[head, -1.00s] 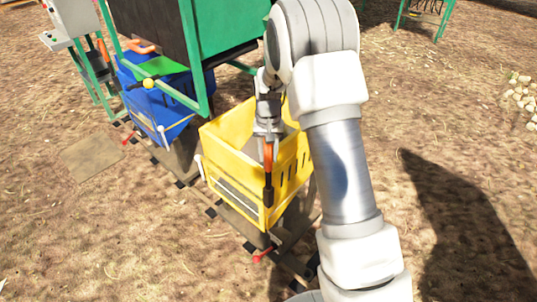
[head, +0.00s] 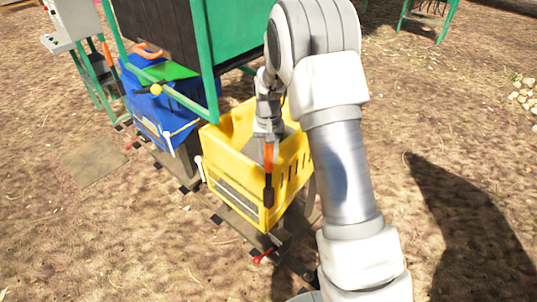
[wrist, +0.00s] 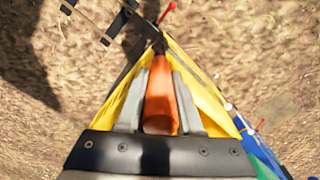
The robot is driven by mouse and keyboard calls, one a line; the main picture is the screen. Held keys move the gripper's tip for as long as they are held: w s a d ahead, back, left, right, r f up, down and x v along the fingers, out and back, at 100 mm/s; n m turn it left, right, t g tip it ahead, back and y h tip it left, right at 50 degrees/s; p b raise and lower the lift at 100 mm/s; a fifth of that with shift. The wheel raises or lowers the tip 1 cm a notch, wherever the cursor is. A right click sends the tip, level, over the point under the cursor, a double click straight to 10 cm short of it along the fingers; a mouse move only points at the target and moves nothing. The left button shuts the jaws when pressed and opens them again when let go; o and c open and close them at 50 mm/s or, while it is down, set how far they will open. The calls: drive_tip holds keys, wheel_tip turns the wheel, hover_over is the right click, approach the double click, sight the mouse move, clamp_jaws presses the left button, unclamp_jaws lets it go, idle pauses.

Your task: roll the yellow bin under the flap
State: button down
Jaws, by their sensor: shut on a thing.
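The yellow bin (head: 237,178) stands upright on a low dark track in the middle of the head view, with the green frame's leg just behind its far left corner. My gripper (head: 268,160) is shut on an orange handle with a black end at the bin's near side. In the wrist view, both fingers close on the orange handle (wrist: 160,95), with yellow bin walls on either side.
A blue bin (head: 158,122) stands farther along the track under the green frame (head: 213,60). A grey control box (head: 72,20) stands at the upper left. A red lever (head: 264,256) sits low at the yellow bin's near end. Bare ground lies on both sides.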

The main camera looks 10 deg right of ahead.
drive_tip(key=shift+w+a+r, duration=0.15)
drive_tip(key=shift+w, duration=0.1)
drive_tip(key=c, duration=0.7)
unclamp_jaws()
drive_tip(key=shift+w, duration=0.1)
drive_tip(key=shift+o, duration=0.6)
wheel_tip(320, 180, up, 17)
drive_tip(key=shift+p, duration=0.4)
drive_tip(key=shift+s+r, duration=0.2)
